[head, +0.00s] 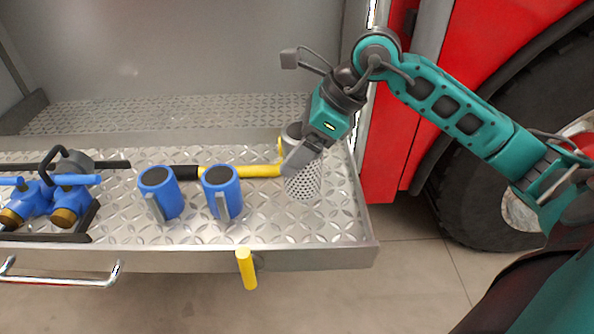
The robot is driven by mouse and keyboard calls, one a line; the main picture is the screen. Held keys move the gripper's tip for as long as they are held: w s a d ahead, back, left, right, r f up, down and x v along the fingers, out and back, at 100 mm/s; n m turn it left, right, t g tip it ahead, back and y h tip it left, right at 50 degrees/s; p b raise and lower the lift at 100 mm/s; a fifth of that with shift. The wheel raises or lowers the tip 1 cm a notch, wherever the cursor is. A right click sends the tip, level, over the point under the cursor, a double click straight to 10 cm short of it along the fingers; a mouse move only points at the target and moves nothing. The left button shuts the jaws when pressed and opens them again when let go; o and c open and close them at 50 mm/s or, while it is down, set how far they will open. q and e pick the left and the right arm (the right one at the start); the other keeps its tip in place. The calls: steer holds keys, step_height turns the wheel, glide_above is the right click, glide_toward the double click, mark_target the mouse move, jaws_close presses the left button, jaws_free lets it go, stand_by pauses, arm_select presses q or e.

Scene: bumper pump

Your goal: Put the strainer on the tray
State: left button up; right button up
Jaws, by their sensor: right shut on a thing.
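The strainer (305,186) is a light grey cylinder with a perforated lower part, in the head view over the right end of the metal tray (345,226). My right gripper (296,160) is shut on it from above and covers part of its middle. The strainer looks roughly upright. I cannot tell whether its bottom touches the tray or hangs just above it. The tray has a diamond-plate floor and a low front rim. My left gripper is not in view.
Two blue cylinders with grey handles (161,192) (222,190) stand left of the strainer. A black and yellow bar (240,170) lies behind them. Blue valve fittings (62,197) sit at the far left. A yellow peg (246,268) sticks out in front. The red truck side (385,165) borders the right.

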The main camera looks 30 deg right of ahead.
step_height(320, 180, down, 4)
steer(key=shift+f+b, duration=0.15)
steer(key=shift+b, duration=0.5)
steer(key=shift+f, duration=0.15)
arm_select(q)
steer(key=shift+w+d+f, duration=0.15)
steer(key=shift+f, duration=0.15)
arm_select(e)
steer(key=o, duration=1.5)
steer(key=shift+c, duration=0.2)
arm_select(q)
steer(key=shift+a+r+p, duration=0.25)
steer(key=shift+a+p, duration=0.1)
steer(key=shift+p, duration=0.5)
arm_select(e)
steer(key=v, duration=1.2)
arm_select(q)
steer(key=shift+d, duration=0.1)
arm_select(e)
steer(key=shift+a, duration=0.1)
